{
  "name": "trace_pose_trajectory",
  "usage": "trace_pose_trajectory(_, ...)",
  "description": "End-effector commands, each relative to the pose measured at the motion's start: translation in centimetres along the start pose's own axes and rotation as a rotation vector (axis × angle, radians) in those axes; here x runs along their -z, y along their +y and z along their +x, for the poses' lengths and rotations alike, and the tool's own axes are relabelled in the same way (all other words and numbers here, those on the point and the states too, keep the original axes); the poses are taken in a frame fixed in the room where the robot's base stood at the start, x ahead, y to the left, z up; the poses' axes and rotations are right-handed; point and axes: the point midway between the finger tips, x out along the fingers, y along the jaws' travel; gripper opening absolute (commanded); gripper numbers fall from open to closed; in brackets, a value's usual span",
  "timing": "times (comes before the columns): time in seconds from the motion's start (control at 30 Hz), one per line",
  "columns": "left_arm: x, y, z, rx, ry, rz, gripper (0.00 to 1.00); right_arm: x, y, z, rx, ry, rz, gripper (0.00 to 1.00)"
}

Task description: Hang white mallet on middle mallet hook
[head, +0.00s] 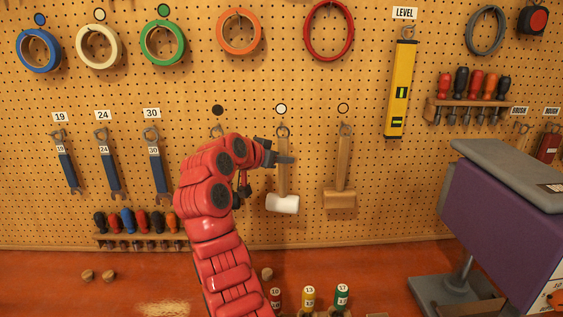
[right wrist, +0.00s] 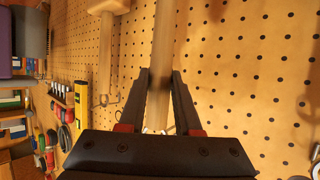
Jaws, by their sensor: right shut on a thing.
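The white mallet hangs head down, its white head (head: 283,204) low and its wooden handle (head: 283,178) nearly upright in front of the pegboard. My right gripper (head: 287,159) is shut on the upper handle; the right wrist view shows the handle (right wrist: 163,45) between both fingers (right wrist: 160,76). The middle mallet hook (head: 282,130) is just above the handle's top, under the white-marked circle (head: 281,108). The top end is at or very near this hook; I cannot tell whether its loop is around it. My left gripper is not in view.
A wooden mallet (head: 341,185) hangs close on the right. The hook (head: 217,130) under the black circle is at the left, and my right arm hides the board below it. A purple machine (head: 497,212) stands at the right. Screwdrivers (head: 135,222) line a lower rack.

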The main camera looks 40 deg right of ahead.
Motion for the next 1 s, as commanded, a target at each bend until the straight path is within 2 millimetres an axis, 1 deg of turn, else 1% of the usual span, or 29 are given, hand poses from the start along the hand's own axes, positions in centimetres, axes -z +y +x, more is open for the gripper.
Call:
trace_pose_trajectory(0.27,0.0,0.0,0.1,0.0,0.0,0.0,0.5,0.7,-1.0,1.4,-0.001,0.0,0.003,0.0)
trace_pose_trajectory(0.5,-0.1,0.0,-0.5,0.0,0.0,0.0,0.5,0.6,-1.8,2.4,0.001,0.003,0.003,0.0)
trace_pose_trajectory(0.7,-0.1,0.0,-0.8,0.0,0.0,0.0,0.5,0.4,-2.0,2.8,0.001,0.003,0.001,0.0)
trace_pose_trajectory(1.0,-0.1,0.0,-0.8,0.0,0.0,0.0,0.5,0.4,-2.0,2.8,0.001,0.002,0.002,0.0)
